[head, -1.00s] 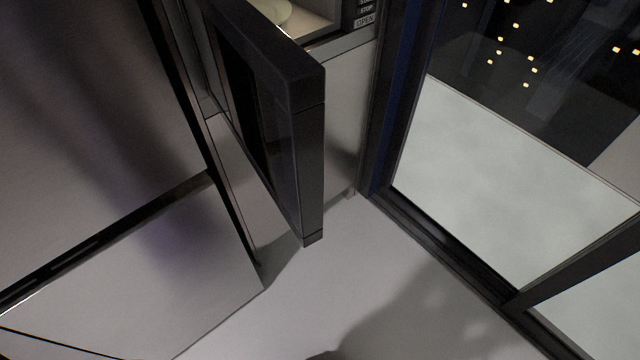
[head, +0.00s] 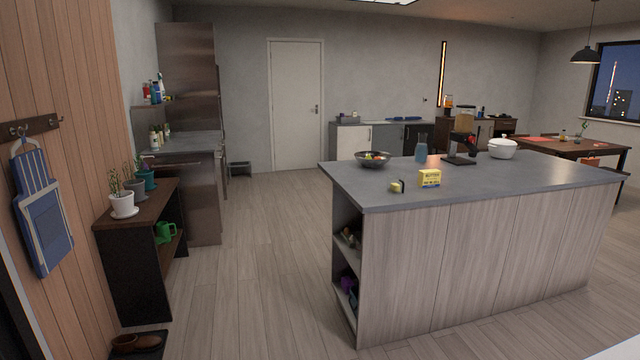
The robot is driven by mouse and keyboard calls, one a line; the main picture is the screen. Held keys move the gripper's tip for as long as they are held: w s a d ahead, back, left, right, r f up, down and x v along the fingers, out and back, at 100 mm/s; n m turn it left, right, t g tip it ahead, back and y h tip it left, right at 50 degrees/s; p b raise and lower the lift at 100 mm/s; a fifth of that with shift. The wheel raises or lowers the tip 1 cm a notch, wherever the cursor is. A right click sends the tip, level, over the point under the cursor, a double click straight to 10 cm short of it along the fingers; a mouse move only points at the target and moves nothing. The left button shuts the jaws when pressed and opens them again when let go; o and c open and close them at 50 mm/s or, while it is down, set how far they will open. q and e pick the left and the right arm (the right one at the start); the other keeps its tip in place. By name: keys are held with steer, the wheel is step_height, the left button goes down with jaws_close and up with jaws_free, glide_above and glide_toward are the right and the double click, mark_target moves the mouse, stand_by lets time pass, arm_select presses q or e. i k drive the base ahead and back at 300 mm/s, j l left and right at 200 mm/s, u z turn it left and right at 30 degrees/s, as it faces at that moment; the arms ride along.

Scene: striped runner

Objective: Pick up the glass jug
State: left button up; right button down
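A bluish see-through glass vessel (head: 421,152), which looks like the glass jug, stands upright on the grey top of the kitchen island (head: 470,184). It is near the island's far edge, between a dark bowl with colourful contents (head: 372,161) and a black stand-like object (head: 460,160). It is small at this distance, and I cannot make out a handle. Neither of my grippers shows in the head view, and nothing visible is touching the glass vessel.
A yellow butter box (head: 430,178) and a small yellow item (head: 397,187) lie near the island's front left. A white pot (head: 502,148) stands on its right part. Wooden floor (head: 255,240) is clear left of the island. A plant shelf (head: 140,235) stands along the left wall.

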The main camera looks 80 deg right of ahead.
mark_target(395, 181)
steer(key=z, duration=3.25)
steer(key=i+j+u, duration=0.45)
steer(key=i, duration=0.6)
steer(key=i+l+u, duration=0.15)
steer(key=i+u, duration=0.3)
steer(key=i, duration=0.6)
